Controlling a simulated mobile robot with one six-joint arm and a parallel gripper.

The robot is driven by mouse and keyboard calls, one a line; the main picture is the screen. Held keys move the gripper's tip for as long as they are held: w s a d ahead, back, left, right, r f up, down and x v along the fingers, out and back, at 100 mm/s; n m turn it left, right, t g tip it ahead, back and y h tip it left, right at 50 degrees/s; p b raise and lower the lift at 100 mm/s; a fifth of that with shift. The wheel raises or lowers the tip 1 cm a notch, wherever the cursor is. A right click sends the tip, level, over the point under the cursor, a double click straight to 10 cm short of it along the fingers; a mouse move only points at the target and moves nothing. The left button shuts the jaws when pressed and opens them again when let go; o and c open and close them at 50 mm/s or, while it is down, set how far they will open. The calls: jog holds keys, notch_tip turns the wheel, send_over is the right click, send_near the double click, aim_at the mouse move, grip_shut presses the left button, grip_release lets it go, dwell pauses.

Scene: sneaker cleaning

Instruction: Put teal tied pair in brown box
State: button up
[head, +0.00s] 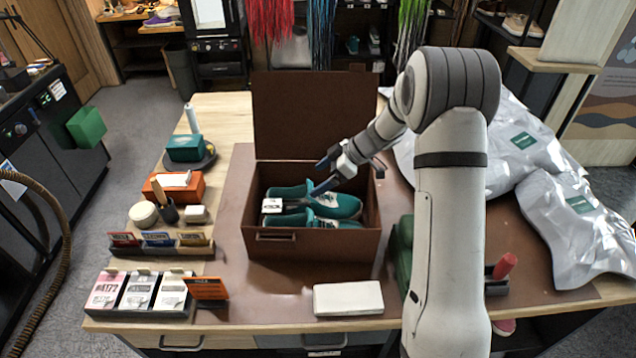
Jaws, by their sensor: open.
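The brown box (312,247) stands open on the table's brown mat, with its lid (310,115) raised upright at the back. The teal tied pair (338,207) lies inside the box, both sneakers side by side with toes to the right. A white tag (272,205) lies at their left end. My gripper (318,178) is over the box, just above the sneakers, with its dark fingers spread apart. I cannot tell whether a finger touches the pair. My arm comes in from the right and hides part of the box's right side.
A white block (348,298) lies in front of the box. Silvery bags (560,200) cover the table's right side. A green object (403,245) and a red-handled tool (504,266) are near my arm. Cards (140,292) and small supplies, including an orange box (178,187), line the left.

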jog(key=w+b+v, duration=0.1)
jog(key=v, duration=1)
jog(key=w+r+m+t+h, duration=0.3)
jog(key=r+m+t, duration=0.2)
jog(key=r+t, duration=0.8)
jog(key=s+d+r+m+h, duration=0.4)
jog(key=d+r+h, duration=0.1)
jog(key=s+d+f+m+g+h, duration=0.1)
jog(key=s+d+m+g+h, duration=0.15)
jog(key=s, duration=0.45)
jog(key=s+d+f+m+g+h, duration=0.1)
jog(key=s+d+f+m+h, duration=0.15)
jog(key=s, duration=0.45)
jog(key=s+a+f+m+g+y, duration=0.1)
jog(key=s+a+f+g+y, duration=0.1)
jog(key=s, duration=0.7)
jog(key=s+a+f+g+y, duration=0.2)
jog(key=s+a+f+g, duration=0.2)
jog(key=s, duration=0.5)
jog(key=shift+a+f+m, duration=0.3)
jog(key=shift+f+m, duration=0.1)
jog(key=shift+f, duration=0.15)
jog(key=shift+f, duration=0.1)
